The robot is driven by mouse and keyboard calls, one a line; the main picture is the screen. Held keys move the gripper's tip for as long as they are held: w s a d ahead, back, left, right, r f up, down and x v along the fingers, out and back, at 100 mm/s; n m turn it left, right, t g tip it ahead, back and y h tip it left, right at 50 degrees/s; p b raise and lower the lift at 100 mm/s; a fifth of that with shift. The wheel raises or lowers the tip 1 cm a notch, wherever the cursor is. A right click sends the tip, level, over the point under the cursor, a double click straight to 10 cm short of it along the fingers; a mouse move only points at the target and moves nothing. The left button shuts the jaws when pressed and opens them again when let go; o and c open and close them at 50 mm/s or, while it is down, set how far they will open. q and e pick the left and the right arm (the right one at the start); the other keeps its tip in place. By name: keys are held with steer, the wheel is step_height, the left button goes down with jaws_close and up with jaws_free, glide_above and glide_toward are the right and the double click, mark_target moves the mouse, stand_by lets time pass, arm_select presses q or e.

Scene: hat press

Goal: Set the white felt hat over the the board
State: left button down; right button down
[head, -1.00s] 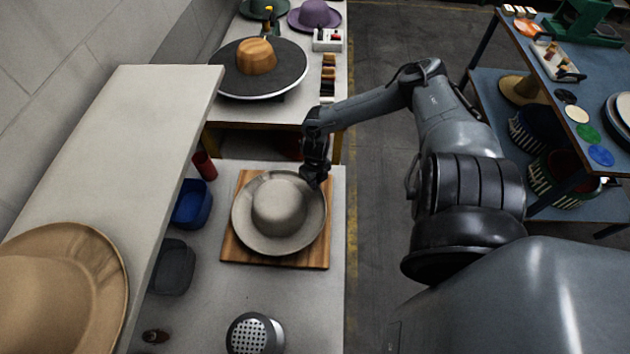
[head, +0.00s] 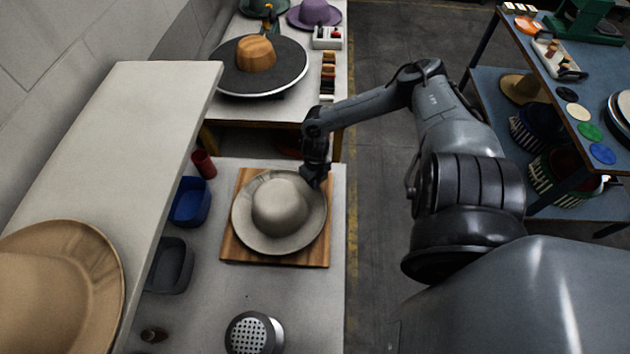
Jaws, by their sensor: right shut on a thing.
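The white felt hat (head: 281,206) is over the wooden board (head: 312,254) on the lower table, crown up, and covers most of it. The board's edges show around the brim. I cannot tell whether the brim touches the board or hangs just above it. My right gripper (head: 314,182) is at the far right edge of the brim, shut on it; its fingertips are small and partly hidden. My left gripper is not in view.
A blue bin (head: 189,203), a dark grey bin (head: 170,266) and a red cup (head: 204,164) stand left of the board. A perforated metal item (head: 254,333) is in front. A raised shelf (head: 120,130) with a tan hat (head: 65,285) overhangs the left side.

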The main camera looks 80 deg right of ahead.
steer(key=shift+f, duration=0.2)
steer(key=shift+f+b, duration=0.25)
steer(key=shift+b, duration=0.1)
steer(key=c, duration=1.1)
jaws_free()
step_height(320, 180, up, 11)
steer(key=p, duration=0.2)
